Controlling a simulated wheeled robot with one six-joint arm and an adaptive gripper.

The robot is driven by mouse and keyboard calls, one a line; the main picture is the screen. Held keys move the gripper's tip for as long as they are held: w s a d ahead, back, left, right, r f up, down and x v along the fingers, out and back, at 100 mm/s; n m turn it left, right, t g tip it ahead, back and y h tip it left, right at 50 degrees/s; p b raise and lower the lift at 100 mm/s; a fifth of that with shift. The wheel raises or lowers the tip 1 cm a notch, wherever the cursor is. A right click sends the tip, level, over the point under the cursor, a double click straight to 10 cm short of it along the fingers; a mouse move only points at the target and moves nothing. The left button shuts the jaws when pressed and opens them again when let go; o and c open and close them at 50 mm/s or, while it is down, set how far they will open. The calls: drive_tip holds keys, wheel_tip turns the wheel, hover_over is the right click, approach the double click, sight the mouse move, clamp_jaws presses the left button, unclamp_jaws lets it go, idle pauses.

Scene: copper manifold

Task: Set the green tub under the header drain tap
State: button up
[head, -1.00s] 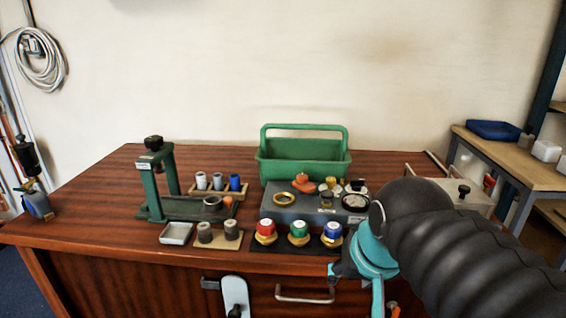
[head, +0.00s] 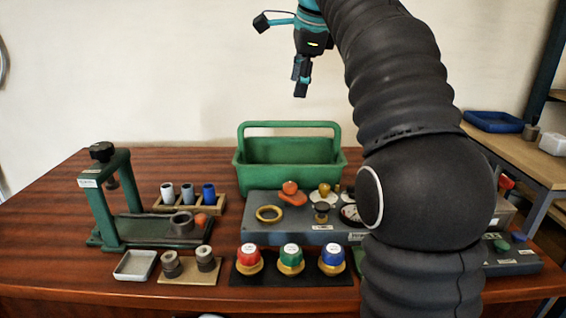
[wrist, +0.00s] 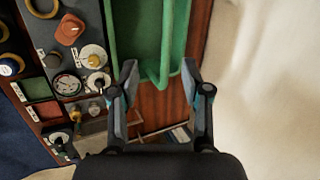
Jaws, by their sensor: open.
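A green tub (head: 289,178) with a raised handle stands at the back of the wooden table, in the middle of the head view. Part of it also shows at the top of the wrist view (wrist: 139,35). My gripper (head: 301,85) hangs in the air above the tub, near the wall. In the wrist view my gripper (wrist: 159,68) is open and holds nothing. One end of the green handle shows between its fingertips, but lies below them. I cannot make out a header drain tap in the current views.
A grey fixture plate (head: 265,230) with a gauge and rings lies in front of the tub. Red, green and blue capped parts (head: 291,259) stand before it. A green press (head: 110,195) is at the left. A side bench (head: 525,160) is at the right. The back left tabletop is clear.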

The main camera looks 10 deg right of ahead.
sight(290, 122)
drive_tip(key=shift+m, duration=0.4)
drive_tip(key=shift+w+d+r+b+x, duration=0.15)
drive_tip(key=shift+b+x, duration=0.7)
drive_tip(key=shift+x, duration=1.5)
drive_tip(key=shift+w+b+x, duration=0.2)
drive_tip(key=shift+b+x, duration=0.7)
drive_tip(key=shift+x, duration=1.45)
drive_tip(key=shift+w+d+r+b+x, duration=0.15)
drive_tip(key=shift+b+x, duration=0.7)
drive_tip(key=shift+x, duration=1.55)
drive_tip(key=shift+c, duration=0.3)
clamp_jaws()
